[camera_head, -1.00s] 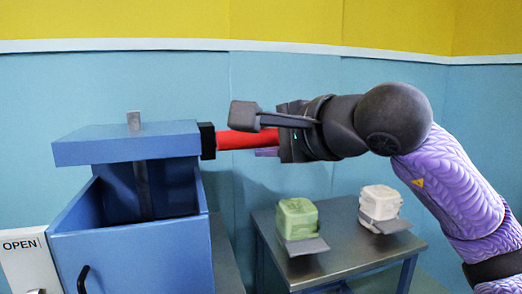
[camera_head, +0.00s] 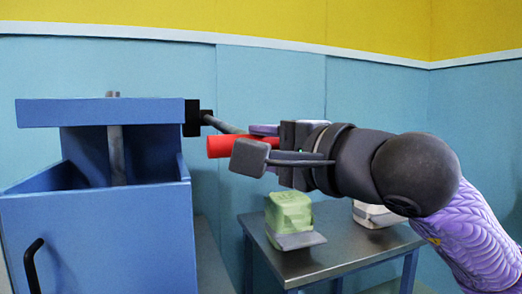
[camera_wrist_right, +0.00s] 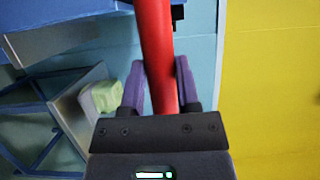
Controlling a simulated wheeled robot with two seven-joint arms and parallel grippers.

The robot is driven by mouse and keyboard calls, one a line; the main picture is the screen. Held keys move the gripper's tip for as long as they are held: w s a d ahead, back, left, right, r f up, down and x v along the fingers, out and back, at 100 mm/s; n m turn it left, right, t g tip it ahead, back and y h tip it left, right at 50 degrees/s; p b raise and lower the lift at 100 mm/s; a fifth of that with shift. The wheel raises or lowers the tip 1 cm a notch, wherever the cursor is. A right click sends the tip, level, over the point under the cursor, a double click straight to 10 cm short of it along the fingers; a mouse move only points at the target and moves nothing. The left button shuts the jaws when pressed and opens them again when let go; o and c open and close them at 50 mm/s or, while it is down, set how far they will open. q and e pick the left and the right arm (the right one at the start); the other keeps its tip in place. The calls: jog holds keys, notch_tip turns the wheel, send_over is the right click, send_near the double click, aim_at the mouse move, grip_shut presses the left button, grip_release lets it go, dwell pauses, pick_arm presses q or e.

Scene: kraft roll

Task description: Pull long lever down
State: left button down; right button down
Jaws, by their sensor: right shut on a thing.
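The long lever has a red handle (camera_head: 226,146) and a grey rod (camera_head: 222,125). The rod slopes down to the right from a black mount (camera_head: 198,117) on the right side of the blue machine's top (camera_head: 100,112). My right gripper (camera_head: 258,144) comes in from the right and is shut around the red handle. The right wrist view shows the red handle (camera_wrist_right: 156,40) between the purple fingers of my gripper (camera_wrist_right: 162,84). The handle's far end is hidden by the gripper in the head view. My left gripper is not in view.
The blue open-topped machine body (camera_head: 100,240) has a black handle (camera_head: 32,268) on its front. A grey metal table (camera_head: 330,250) stands below my arm. It bears a green block (camera_head: 288,212) and a white block (camera_head: 375,214), partly hidden by my arm.

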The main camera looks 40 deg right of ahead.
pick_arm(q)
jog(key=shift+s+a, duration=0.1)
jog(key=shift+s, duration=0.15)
pick_arm(e)
jog(key=shift+w+a+f, duration=0.1)
jog(key=shift+f, duration=0.45)
jog(key=c, duration=0.7)
grip_release()
jog(key=shift+c, duration=0.2)
jog(key=o, duration=0.4)
jog(key=shift+r, duration=0.1)
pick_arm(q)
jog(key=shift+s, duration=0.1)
pick_arm(e)
jog(key=shift+d, duration=0.2)
pick_arm(q)
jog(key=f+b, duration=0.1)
jog(key=b, duration=0.1)
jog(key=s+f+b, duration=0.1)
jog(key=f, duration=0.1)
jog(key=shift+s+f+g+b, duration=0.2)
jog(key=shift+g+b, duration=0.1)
jog(key=shift+b, duration=0.1)
pick_arm(e)
jog(key=s, duration=0.3)
jog(key=s+d, duration=0.1)
jog(key=s, duration=0.6)
jog(key=shift+d+r, duration=0.1)
jog(key=shift+d, duration=0.15)
